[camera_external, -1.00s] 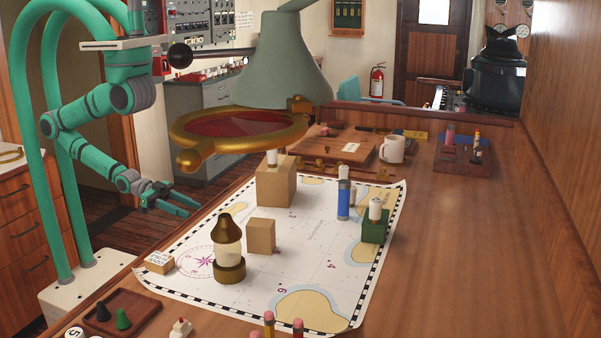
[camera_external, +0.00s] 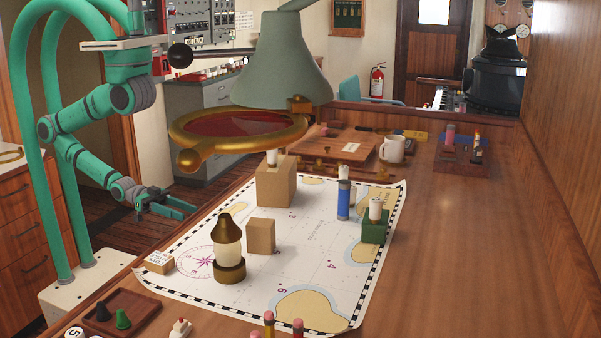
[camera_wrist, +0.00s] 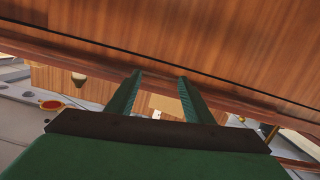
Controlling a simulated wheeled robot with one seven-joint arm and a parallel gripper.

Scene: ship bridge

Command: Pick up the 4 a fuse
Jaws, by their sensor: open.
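No label reading 4 A is legible, so I cannot tell which item is the 4 A fuse. Small pale cylinders stand on the tan block (camera_external: 276,186) and on the green block (camera_external: 374,230). A blue cylinder with pale ends (camera_external: 343,203) stands on the chart (camera_external: 318,262), with another pale cylinder partly hidden behind it. My gripper (camera_external: 186,211) is open and empty, left of the chart by the desk's left edge, apart from all of these. In the wrist view its two green fingers (camera_wrist: 159,78) are spread before a wooden panel.
A brass-rimmed magnifier (camera_external: 238,125) and a grey lamp shade (camera_external: 282,70) hang over the chart's back left. A brass-and-glass lantern (camera_external: 228,245) and a smaller tan block (camera_external: 261,236) stand on the chart. A mug (camera_external: 393,149) is behind. The desk's right side is clear.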

